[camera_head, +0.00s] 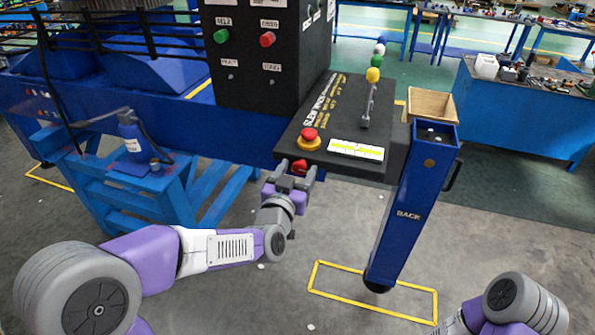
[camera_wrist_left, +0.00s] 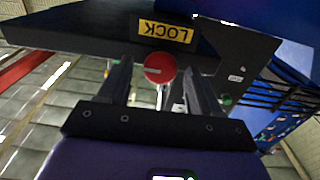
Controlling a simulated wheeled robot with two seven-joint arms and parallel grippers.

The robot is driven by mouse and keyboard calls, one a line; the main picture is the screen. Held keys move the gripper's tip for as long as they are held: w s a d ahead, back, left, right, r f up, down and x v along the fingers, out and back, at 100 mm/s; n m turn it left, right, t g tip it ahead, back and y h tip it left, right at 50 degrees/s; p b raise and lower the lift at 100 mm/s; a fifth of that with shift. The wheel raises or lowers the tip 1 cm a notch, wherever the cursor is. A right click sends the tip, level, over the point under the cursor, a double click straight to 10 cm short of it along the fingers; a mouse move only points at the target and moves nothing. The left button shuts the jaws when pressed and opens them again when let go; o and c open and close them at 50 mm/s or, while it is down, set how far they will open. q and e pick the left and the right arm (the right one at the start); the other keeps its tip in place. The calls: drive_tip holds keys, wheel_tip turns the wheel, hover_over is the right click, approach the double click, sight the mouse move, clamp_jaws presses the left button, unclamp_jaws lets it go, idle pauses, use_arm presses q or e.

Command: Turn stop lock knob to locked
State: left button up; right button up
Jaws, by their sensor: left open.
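The stop lock knob (camera_wrist_left: 159,68) is a round red knob with a pale line across it, on the front face of the black control panel. A yellow LOCK label (camera_wrist_left: 166,32) is beside it and appears upside down in the left wrist view. In the head view the red knob (camera_head: 300,166) shows between my left gripper's fingers. My left gripper (camera_head: 293,170) is open, with one finger on each side of the knob; I cannot tell whether they touch it. My right arm shows at the lower right, but its gripper is out of view.
A red mushroom button (camera_head: 309,135) on a yellow base sits on the panel top (camera_head: 345,119), just above my left gripper. A blue post marked BACK (camera_head: 411,205) stands to the right.

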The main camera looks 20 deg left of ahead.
use_arm(q)
drive_tip(key=shift+w, duration=0.3)
drive_tip(key=c, duration=1)
